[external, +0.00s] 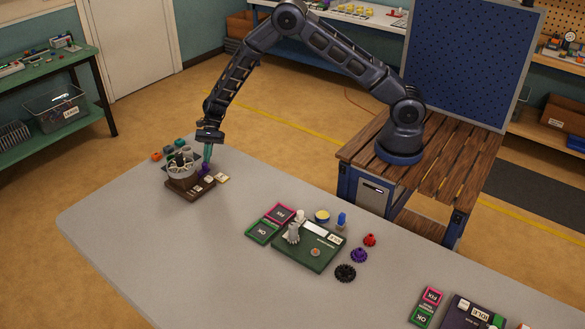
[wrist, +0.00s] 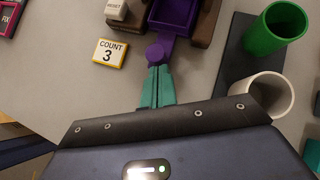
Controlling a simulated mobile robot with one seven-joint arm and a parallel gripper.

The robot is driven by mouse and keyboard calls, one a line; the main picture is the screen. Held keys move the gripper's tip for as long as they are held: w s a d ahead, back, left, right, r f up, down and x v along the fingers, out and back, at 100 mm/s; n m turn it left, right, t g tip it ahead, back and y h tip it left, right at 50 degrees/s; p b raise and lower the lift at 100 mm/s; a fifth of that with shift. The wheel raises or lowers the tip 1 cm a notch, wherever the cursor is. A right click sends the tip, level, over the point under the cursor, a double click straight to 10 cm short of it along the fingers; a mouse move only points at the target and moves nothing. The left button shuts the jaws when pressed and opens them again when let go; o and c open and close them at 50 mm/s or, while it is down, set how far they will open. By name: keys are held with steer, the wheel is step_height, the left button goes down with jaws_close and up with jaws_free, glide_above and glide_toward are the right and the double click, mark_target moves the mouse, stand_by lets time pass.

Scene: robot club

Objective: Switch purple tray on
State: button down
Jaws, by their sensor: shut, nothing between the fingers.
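The purple tray (wrist: 174,14) sits in a brown wooden device at the top of the wrist view, with a round purple knob (wrist: 155,52) on its near end. In the external view the brown device (external: 192,193) stands near the table's far left edge. My gripper (wrist: 157,72) has its teal fingers shut and empty, with the tips right at the knob. I cannot tell whether they touch it. In the external view my gripper (external: 207,158) points down over the purple part (external: 203,171), which it partly hides.
A white reset button (wrist: 116,9) and a yellow "COUNT 3" tile (wrist: 109,51) lie left of the tray. A green cup (wrist: 276,28) and a white cup (wrist: 262,96) stand to its right. A green board (external: 308,248) with gears is mid-table; the table's left front is clear.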

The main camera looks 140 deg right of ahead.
steer(key=shift+w+a, duration=0.1)
steer(key=shift+w, duration=0.2)
steer(key=s, duration=0.1)
steer(key=s+d, duration=0.1)
steer(key=s, duration=0.1)
steer(key=s+d, duration=0.1)
steer(key=shift+s+d+r, duration=0.1)
steer(key=shift+s+d, duration=0.1)
steer(key=v, duration=0.9)
steer(key=shift+s+r, duration=0.15)
steer(key=shift+r, duration=0.1)
